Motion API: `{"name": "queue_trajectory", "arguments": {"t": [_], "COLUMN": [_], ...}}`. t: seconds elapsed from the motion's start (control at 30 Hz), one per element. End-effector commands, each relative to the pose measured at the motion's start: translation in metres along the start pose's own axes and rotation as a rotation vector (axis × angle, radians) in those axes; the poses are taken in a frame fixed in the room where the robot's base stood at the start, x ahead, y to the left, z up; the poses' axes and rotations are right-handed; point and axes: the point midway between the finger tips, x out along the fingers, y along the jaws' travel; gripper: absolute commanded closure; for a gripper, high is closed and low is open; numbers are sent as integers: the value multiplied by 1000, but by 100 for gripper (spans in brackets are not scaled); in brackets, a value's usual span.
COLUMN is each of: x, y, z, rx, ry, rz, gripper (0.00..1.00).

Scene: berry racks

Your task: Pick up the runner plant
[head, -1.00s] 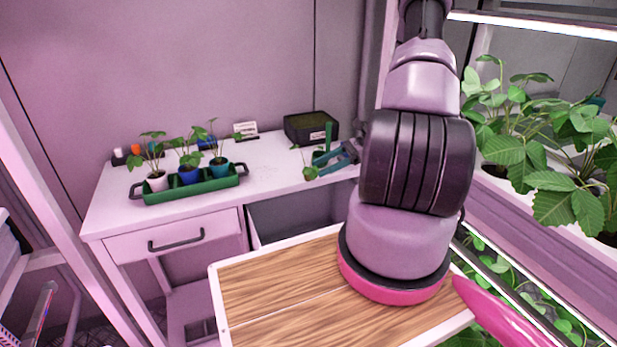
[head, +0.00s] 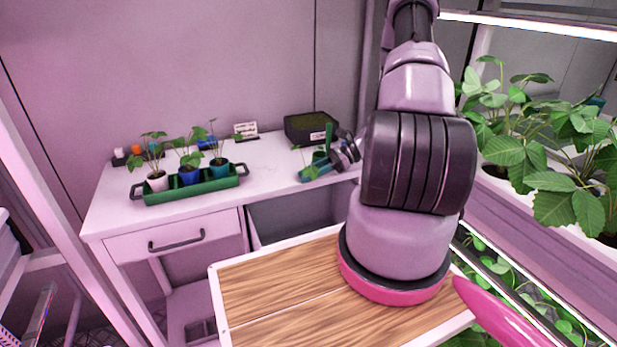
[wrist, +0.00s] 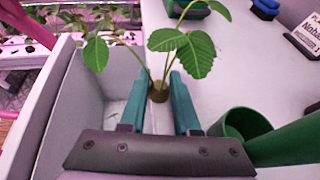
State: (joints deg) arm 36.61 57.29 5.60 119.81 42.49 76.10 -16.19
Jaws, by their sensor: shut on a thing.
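The runner plant (wrist: 181,41) has a few broad green leaves on thin stems, above a small brown base (wrist: 158,92). In the wrist view my gripper (wrist: 157,80) has its two teal fingers on either side of that base, closed on it. In the head view my gripper (head: 308,174) is at the right of the white desk, by its front edge, with the plant's leaves (head: 297,148) beside it. I cannot tell whether the base is clear of the desk top.
A green vessel (wrist: 240,122) with a long green part stands close right of my gripper. An open drawer (wrist: 85,95) lies to the left. On the desk (head: 270,160) are a green tray (head: 195,190) of potted plants, a dark box (head: 300,127) and a small sign (head: 245,129).

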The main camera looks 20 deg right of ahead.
Motion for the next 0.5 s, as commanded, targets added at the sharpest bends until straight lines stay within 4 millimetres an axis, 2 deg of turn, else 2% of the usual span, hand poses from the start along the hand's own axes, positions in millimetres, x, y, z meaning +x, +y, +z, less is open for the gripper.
{"name": "queue_trajectory", "arguments": {"t": [0.27,0.5], "x": [-4,-16], "y": [-1,0], "z": [8,38], "rx": [-2,-3], "ry": [1,1], "rz": [-1,-1], "gripper": [100,100]}}
